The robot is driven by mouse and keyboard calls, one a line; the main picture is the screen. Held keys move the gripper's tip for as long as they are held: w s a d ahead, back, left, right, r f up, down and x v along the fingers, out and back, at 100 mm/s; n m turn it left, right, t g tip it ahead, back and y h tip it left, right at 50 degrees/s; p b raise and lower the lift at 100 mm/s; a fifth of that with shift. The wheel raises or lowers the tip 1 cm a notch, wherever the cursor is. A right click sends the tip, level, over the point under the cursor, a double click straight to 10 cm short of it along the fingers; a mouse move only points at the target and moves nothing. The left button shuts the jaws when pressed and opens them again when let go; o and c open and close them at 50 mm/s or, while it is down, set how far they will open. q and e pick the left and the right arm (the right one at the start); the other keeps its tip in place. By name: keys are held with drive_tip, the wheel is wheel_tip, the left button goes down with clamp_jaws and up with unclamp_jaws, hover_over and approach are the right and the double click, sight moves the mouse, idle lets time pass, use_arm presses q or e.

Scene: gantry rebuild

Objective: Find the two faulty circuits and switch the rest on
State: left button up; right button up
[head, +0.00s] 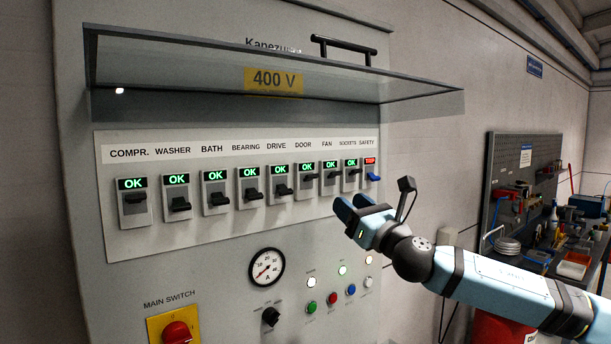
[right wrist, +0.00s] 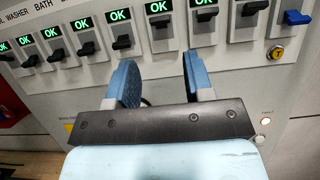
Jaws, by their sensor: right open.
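A panel (head: 122,243) carries a row of nine labelled breaker switches. The compressor (head: 133,198), door (head: 308,178), fan (head: 331,175) and sockets (head: 350,173) levers look higher on their plates. The washer (head: 180,207), bath (head: 217,200), bearing (head: 252,195) and drive (head: 283,190) levers look lower. Eight displays read a green OK. The safety switch (head: 374,177) has a blue lever and a red display, its word too small to read surely. My right gripper (head: 352,204) is open and empty, just below the right-hand switches; its fingers show in the wrist view (right wrist: 159,65). My left gripper is out of view.
The clear cover (head: 200,66) is raised above the switches. Below are an ammeter (head: 266,267), a red-and-yellow main switch (head: 176,332), a rotary knob (head: 271,317), lamps and coloured buttons (head: 332,298). A tool board and cluttered bench (head: 545,262) stand at right.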

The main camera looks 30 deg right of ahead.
sight(316, 176)
drive_tip(key=p+x, duration=0.4)
drive_tip(key=x, duration=0.7)
drive_tip(key=shift+w+a+r+p, duration=0.1)
drive_tip(key=shift+w+a+p, duration=0.1)
drive_tip(key=shift+p, duration=0.2)
drive_tip(key=shift+w+r, duration=0.1)
drive_tip(key=shift+w, duration=0.5)
drive_tip(key=shift+c, duration=0.6)
drive_tip(key=c, duration=0.5)
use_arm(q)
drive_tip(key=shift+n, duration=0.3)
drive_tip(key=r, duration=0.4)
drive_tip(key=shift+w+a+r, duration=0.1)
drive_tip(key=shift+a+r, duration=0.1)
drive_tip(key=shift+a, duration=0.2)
use_arm(e)
drive_tip(key=shift+c, duration=0.2)
